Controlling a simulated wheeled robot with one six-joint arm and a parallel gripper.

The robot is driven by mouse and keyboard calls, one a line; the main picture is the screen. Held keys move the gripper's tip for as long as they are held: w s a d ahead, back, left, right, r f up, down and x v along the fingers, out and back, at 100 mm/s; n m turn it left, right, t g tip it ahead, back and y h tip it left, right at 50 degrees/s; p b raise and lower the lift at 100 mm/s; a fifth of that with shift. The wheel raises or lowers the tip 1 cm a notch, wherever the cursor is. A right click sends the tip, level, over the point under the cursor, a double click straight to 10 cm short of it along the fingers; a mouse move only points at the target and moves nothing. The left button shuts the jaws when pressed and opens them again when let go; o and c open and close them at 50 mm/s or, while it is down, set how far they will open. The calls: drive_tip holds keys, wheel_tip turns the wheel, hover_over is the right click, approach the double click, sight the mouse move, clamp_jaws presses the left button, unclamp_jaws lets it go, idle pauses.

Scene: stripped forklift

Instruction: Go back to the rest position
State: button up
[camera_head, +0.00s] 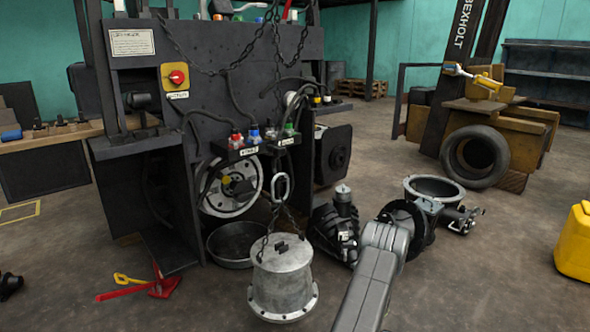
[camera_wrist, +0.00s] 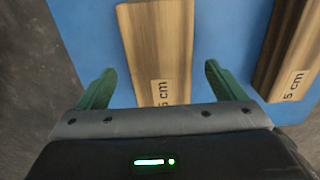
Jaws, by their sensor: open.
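My gripper (camera_wrist: 158,75) is open in the wrist view, with its two green fingers spread apart. A wooden block (camera_wrist: 157,45) marked "5 cm" lies on a blue surface (camera_wrist: 225,40) in front of it. The block's near end shows between the fingers, with a gap on each side; I cannot tell how far above or below it the fingertips are. In the head view my grey arm reaches up from the bottom, and I cannot make out the gripper's fingers there.
A second wooden block (camera_wrist: 292,50) lies at the wrist view's right. The stripped forklift (camera_head: 225,80) fills the head view's left and centre. A metal drum (camera_head: 283,278) hangs on chains left of my arm. A red jack (camera_head: 163,287) and a yellow container (camera_head: 575,240) flank open floor.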

wheel_tip(320, 180, down, 4)
drive_tip(key=shift+f+b, duration=0.2)
drive_tip(key=shift+b, duration=0.65)
wheel_tip(320, 180, up, 13)
drive_tip(key=p, duration=0.5)
wheel_tip(320, 180, down, 12)
drive_tip(key=b, duration=0.4)
drive_tip(key=shift+f, duration=0.1)
wheel_tip(320, 180, up, 11)
drive_tip(key=p, duration=0.3)
drive_tip(key=w+a+r+m, duration=1)
drive_tip(key=a+r+m, duration=0.2)
drive_tip(key=r, duration=0.2)
drive_tip(key=w+a+r+m, duration=0.1)
drive_tip(key=a+r+m, duration=1.1)
drive_tip(key=a+r, duration=0.1)
drive_tip(key=shift+w+a+r+m+b, duration=0.15)
drive_tip(key=shift+a+r+m+b, duration=0.2)
drive_tip(key=shift+r, duration=0.35)
